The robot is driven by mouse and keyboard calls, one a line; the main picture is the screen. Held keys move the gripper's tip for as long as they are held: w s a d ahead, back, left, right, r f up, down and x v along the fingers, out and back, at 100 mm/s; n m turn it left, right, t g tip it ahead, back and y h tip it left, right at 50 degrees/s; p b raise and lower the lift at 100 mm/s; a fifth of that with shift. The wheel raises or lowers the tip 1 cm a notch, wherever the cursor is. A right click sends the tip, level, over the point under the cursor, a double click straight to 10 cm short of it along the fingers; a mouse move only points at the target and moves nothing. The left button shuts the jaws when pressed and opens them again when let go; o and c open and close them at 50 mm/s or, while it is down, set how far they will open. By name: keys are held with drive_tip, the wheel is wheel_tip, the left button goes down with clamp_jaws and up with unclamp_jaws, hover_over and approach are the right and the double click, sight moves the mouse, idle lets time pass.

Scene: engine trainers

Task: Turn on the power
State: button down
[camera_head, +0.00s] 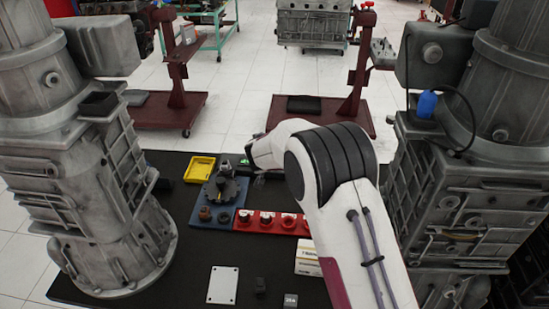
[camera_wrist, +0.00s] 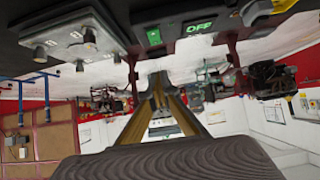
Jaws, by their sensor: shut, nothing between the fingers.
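In the head view, a small green patch (camera_head: 245,162) shows at the back of the black table (camera_head: 185,270), beside the end of my arm. My arm hides much of that area, and the gripper is hard to make out there.
A yellow tray (camera_head: 200,169), a blue plate with dark round parts (camera_head: 200,226) and a red holder with several round parts (camera_head: 272,222) lie on the table. Large grey engine castings stand left (camera_head: 75,150) and right (camera_head: 440,190). A white plate (camera_head: 223,285) lies in front.

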drive_tip(key=shift+x, duration=4.3)
drive_tip(key=shift+w+f, duration=0.2)
drive_tip(key=shift+f, duration=1.75)
drive_tip(key=shift+w+f, duration=0.15)
drive_tip(key=shift+f, duration=0.2)
drive_tip(key=shift+w+r, duration=0.1)
drive_tip(key=shift+w, duration=0.15)
drive_tip(key=shift+w+r, duration=0.1)
drive_tip(key=shift+w, duration=0.45)
drive_tip(key=shift+r, duration=0.1)
